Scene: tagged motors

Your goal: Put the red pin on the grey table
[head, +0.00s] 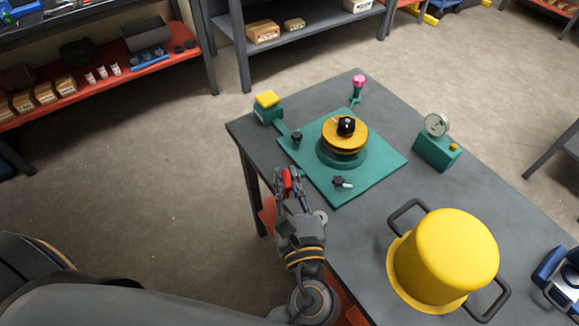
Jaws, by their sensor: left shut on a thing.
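The red pin (287,182) is between the fingers of my left gripper (289,180), which is shut on it. The gripper is over the left edge of the grey table (355,222), beside the near left side of the green plate. I cannot tell how high the pin is above the table. The fingers hide part of the pin. My right gripper does not show in the head view.
A green plate (380,165) carries a yellow-orange round part (343,137) with a black knob. A large yellow pot-like housing (447,255) with dark handles stands at the near right. A green gauge stand (437,150) is at the right. Grey table surface is bare between them.

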